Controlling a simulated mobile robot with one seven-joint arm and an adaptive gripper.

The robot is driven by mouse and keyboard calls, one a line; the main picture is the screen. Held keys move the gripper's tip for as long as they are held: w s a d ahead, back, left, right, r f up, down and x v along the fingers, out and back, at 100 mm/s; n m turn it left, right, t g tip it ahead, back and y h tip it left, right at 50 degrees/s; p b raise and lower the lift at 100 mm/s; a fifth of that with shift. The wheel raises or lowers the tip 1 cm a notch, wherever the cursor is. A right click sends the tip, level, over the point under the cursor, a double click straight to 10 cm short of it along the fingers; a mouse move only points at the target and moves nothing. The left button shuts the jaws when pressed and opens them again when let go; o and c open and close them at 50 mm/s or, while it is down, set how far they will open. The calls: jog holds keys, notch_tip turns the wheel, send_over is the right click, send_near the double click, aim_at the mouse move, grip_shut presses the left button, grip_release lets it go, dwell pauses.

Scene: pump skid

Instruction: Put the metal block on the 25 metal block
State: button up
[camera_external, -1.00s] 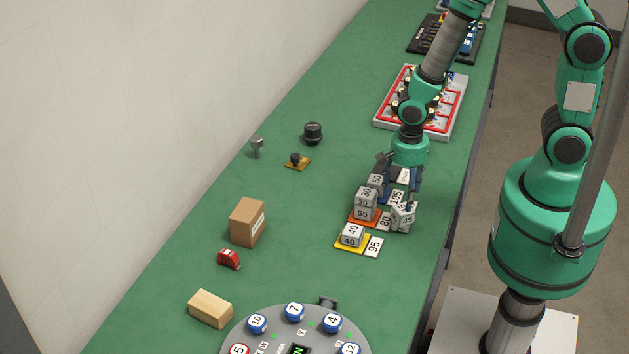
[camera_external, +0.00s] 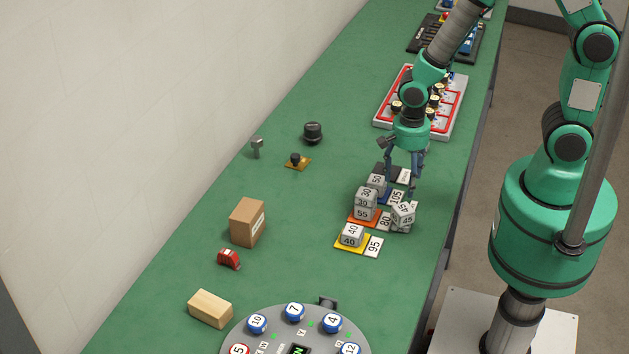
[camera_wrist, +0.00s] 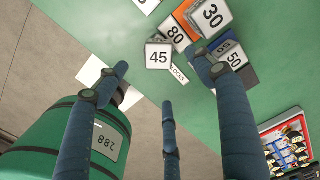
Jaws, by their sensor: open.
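A grey metal block marked 45 (camera_external: 403,214) sits tilted at the right edge of the block group. It also shows in the wrist view (camera_wrist: 158,57). A block marked 40 (camera_external: 352,233) is on a yellow plate. I can read no 25 on any block. My gripper (camera_external: 403,182) is open and empty, just above and behind the 45 block; its spread fingers fill the wrist view (camera_wrist: 163,78).
A red-framed tray (camera_external: 384,118) is behind my gripper. A cardboard box (camera_external: 247,222) and red tape measure (camera_external: 229,259) stand left. The green table between them is clear.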

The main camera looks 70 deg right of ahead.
jog(key=shift+r, duration=0.1)
jog(key=s+d+r+n+t, duration=0.2)
jog(key=r+n, duration=0.4)
jog(key=r, duration=0.8)
jog(key=s+d+r+n+t, duration=0.25)
jog(key=r+n, duration=0.45)
jog(key=r, duration=0.8)
jog(key=s+r+n+t, duration=0.1)
jog(key=s+r+n, duration=0.4)
jog(key=s+r, duration=0.1)
jog(key=shift+s+d+r, duration=0.25)
jog(key=shift+s+r, duration=0.1)
jog(key=shift+r, duration=0.3)
notch_tip(320, 180, down, 6)
jog(key=b, duration=0.6)
